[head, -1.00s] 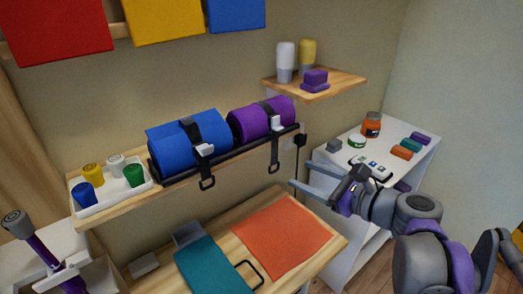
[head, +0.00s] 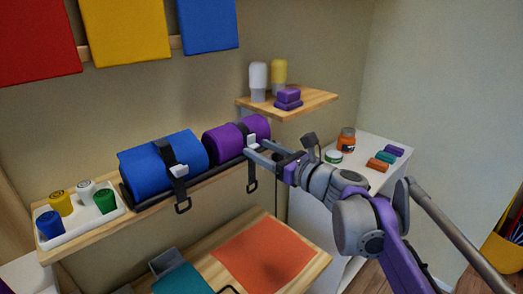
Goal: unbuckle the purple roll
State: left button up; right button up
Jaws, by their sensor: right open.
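The purple roll (head: 222,144) lies on the wall shelf in a black rack, right of the blue roll (head: 150,168). A black strap runs over it, with a white buckle (head: 251,141) on its front; the strap's end hangs below with a ring (head: 251,187). My right gripper (head: 254,149) is open and empty. Its two fingertips appear at the buckle and partly overlap the roll's right end; I cannot tell whether they touch. My left gripper is not in view.
A small shelf (head: 318,98) with bottles and purple blocks sits above right. A white tray (head: 118,206) of coloured cups stands left of the rolls. Below, a wooden table holds an orange mat (head: 265,257). A white cabinet (head: 376,148) with jars stands right.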

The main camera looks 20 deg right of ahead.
jog(key=shift+w, duration=0.2)
jog(key=shift+c, duration=0.3)
grip_shut()
